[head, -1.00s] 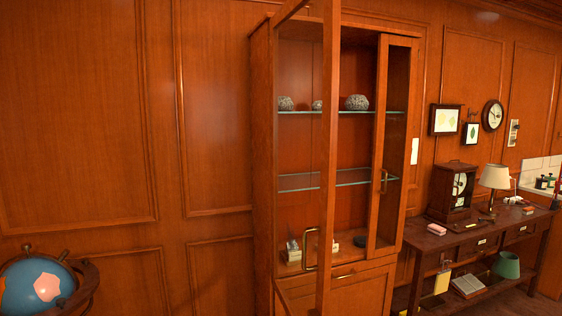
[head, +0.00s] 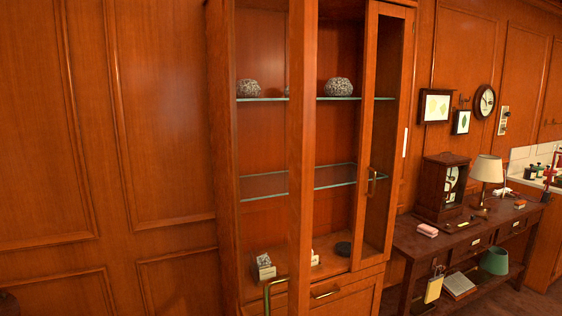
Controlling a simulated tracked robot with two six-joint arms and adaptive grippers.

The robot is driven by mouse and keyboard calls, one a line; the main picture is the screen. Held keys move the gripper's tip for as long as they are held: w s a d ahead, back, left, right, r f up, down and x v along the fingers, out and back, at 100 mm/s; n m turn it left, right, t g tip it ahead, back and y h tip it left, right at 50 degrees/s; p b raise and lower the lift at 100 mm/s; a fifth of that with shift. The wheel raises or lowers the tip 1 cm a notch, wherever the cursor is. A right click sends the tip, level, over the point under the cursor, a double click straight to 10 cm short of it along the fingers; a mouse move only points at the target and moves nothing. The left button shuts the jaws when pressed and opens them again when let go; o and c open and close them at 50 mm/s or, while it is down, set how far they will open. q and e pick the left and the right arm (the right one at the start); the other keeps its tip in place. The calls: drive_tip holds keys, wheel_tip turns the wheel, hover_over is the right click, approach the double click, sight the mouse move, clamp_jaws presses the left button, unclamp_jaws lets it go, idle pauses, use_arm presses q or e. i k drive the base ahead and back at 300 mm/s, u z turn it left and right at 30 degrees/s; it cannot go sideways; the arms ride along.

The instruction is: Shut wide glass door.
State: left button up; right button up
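The wide glass door (head: 301,150) of a tall wooden cabinet (head: 222,170) stands open. Its free wooden edge juts toward me as an upright post in front of the shelves, with its top and bottom out of view. Its brass handle (head: 268,297) shows low at the left of that post, cut by the bottom edge. The narrow glass door (head: 368,150) at the cabinet's right looks shut, with its own brass handle (head: 371,180). Neither of my grippers is in view.
Glass shelves (head: 335,177) hold grey stones (head: 338,87); small items (head: 264,268) lie on the cabinet floor. A console table (head: 432,243) with a clock (head: 440,188) and lamp (head: 488,170) stands right of the cabinet. Panelled wall fills the left.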

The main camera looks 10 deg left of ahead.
sight(303, 18)
drive_tip(key=u, duration=0.15)
drive_tip(key=i, duration=0.9)
drive_tip(key=u, duration=0.5)
